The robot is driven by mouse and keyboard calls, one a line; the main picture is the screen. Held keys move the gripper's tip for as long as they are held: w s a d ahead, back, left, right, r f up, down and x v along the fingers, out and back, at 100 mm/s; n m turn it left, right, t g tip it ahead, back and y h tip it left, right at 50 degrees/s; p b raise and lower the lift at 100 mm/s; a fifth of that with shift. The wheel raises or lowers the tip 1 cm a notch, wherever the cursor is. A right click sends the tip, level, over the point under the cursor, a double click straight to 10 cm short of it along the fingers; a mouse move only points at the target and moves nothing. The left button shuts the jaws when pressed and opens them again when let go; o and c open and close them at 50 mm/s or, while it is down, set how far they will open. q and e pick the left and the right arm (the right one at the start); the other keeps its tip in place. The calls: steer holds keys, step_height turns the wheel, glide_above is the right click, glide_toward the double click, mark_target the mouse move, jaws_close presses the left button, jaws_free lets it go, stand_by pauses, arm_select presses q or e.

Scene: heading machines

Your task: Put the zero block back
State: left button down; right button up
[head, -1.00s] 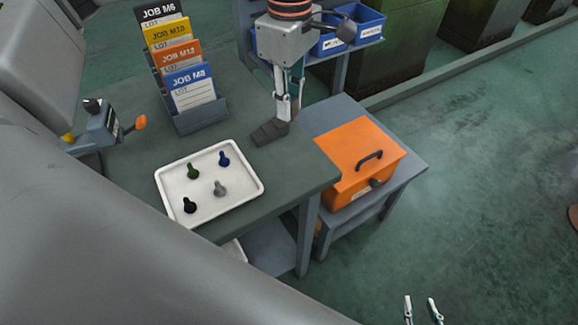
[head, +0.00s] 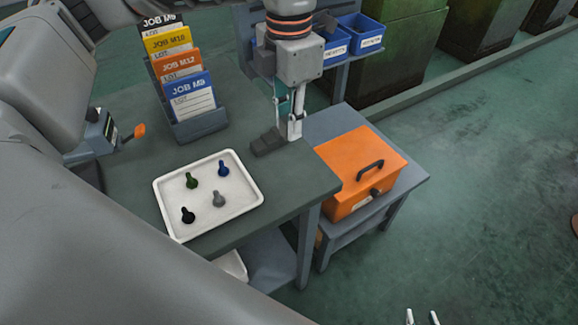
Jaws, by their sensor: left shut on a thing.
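My left gripper (head: 290,128) points down at the table's far right corner, shut on what I take to be the zero block.
A white tray (head: 168,214) with several coloured pegs lies on the grey table (head: 130,165). A card rack (head: 200,124) stands behind it. An orange box (head: 352,170) sits on a lower side table. Blue bins (head: 362,31) are at the back.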

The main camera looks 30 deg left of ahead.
mark_target(289, 177)
arm_select(q)
step_height(289, 177, down, 13)
steer(key=shift+f, duration=0.1)
stand_by(0.4)
steer(key=shift+f, duration=0.1)
steer(key=c, duration=1.8)
jaws_free()
steer(key=shift+c, duration=0.2)
step_height(289, 177, up, 12)
steer(key=shift+r, duration=0.15)
